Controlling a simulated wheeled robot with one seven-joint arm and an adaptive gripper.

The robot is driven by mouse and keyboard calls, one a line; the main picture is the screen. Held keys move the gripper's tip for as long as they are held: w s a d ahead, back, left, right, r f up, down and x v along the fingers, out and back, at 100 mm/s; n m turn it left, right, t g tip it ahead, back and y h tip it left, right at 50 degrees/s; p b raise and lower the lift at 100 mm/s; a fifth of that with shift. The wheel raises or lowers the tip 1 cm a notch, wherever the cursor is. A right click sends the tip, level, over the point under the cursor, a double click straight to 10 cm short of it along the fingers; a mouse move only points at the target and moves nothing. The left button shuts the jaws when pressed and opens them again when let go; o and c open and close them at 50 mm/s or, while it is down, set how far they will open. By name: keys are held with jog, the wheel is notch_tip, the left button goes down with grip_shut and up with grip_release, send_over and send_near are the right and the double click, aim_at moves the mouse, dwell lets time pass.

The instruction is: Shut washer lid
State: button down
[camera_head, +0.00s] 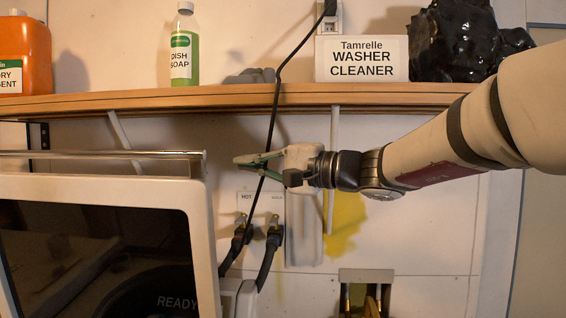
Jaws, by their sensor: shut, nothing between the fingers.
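A white-framed panel with dark glass, which looks like the washer lid (198,215), stands raised and roughly upright at the lower left. The word READY shows in its glass, and its lower part is cut off by the frame. A grey metal bar (100,154) runs along behind its top edge. My gripper (240,160) is shut and empty. It points left, just right of the lid's upper right corner and about level with its top. The picture does not show clearly whether it touches anything there. The washer's body is mostly out of view.
A wooden shelf (200,100) above holds an orange jug (24,50), dish soap (184,50), a washer cleaner box (361,58) and a black bag (465,40). A black cord (275,105) hangs behind my gripper. Hoses (268,258) join the wall taps.

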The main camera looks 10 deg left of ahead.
jog(key=s+a, duration=0.1)
jog(key=s+a+p, duration=0.1)
jog(key=a, duration=0.1)
jog(key=s+a+p, duration=0.1)
jog(key=shift+a+f, duration=0.15)
jog(key=shift+a, duration=0.2)
dwell(0.5)
